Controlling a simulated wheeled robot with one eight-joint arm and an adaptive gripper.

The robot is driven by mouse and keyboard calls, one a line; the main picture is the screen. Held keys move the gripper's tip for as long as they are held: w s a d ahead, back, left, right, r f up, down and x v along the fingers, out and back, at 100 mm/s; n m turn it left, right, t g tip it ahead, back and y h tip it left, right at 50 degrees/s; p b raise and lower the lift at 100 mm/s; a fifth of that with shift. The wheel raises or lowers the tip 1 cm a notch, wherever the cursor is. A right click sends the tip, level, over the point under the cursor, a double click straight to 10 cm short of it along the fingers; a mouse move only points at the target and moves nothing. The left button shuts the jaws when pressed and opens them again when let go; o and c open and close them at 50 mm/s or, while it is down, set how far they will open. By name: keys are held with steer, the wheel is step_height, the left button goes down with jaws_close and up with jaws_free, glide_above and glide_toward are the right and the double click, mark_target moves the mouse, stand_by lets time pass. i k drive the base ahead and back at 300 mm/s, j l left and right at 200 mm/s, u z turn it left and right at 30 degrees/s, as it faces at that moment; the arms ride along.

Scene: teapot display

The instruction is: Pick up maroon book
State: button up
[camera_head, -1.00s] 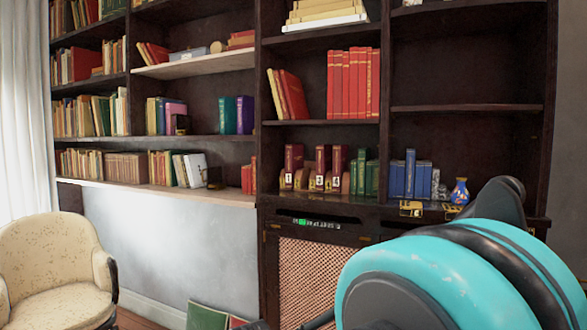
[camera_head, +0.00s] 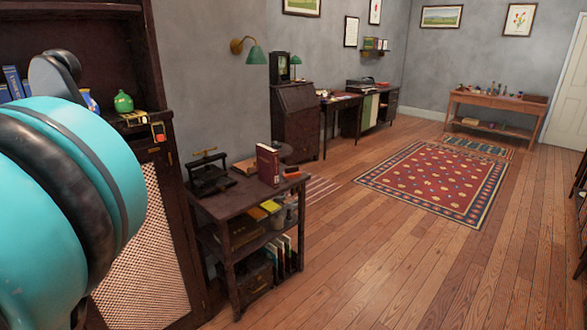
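A maroon book (camera_head: 267,165) stands upright on the top of a small dark shelf table (camera_head: 228,206), near the middle left of the head view. My turquoise and black arm fills the left edge of the picture, in front of the tall bookcase. My gripper's fingers do not show, so I cannot see whether it is open or holds anything. The book stands to the right of my arm, apart from it.
A black press-like device (camera_head: 208,176) stands on the same table, with more books on its lower shelves. A green vase (camera_head: 123,102) is on the bookcase ledge. Wooden floor (camera_head: 330,265) is open to the right, with a red rug (camera_head: 432,182) farther back.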

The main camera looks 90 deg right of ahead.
mark_target(267, 157)
steer(key=z, duration=2.9)
steer(key=u, duration=2.35)
steer(key=k+j+z, duration=0.2)
steer(key=j, duration=0.15)
steer(key=k+j+z, duration=0.15)
steer(key=j, duration=0.15)
steer(key=i, duration=0.9)
